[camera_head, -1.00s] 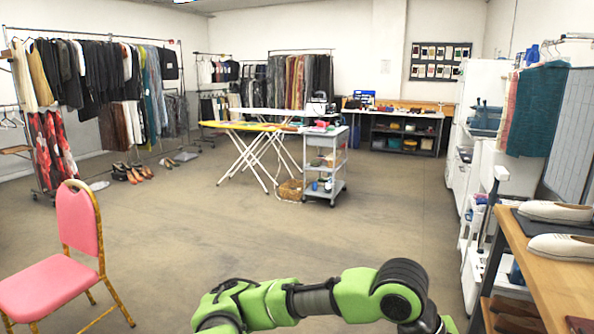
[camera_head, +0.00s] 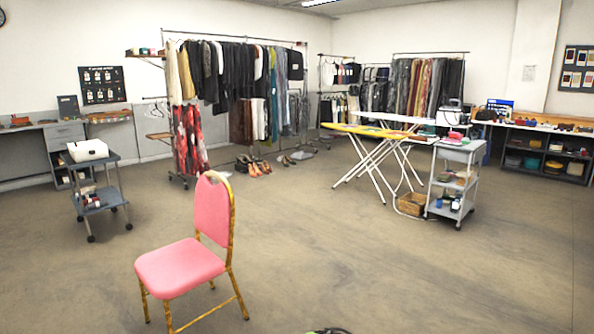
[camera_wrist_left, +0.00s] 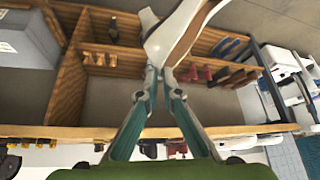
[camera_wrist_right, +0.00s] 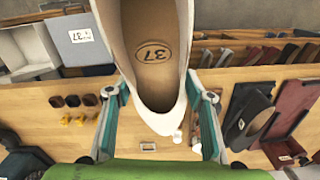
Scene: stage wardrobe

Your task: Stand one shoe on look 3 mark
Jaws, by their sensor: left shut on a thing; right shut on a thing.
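My left gripper (camera_wrist_left: 160,75) is shut on a white shoe (camera_wrist_left: 178,28) with a tan sole, which shows at the top of the left wrist view, cut off by the edge. My right gripper (camera_wrist_right: 157,95) is shut across a cream shoe (camera_wrist_right: 172,95), one finger on each side. Its tan insole, stamped 37, faces the camera, and its heel end is cut off at the top. I cannot make out a look 3 mark.
A pink chair (camera_head: 182,267) stands on the near floor. A small trolley (camera_head: 104,198), clothes rack (camera_head: 235,100), ironing board (camera_head: 372,131) and grey cart (camera_head: 455,180) stand farther back. Floor right of the chair is clear. Wooden shelving (camera_wrist_left: 68,90) shows in the left wrist view.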

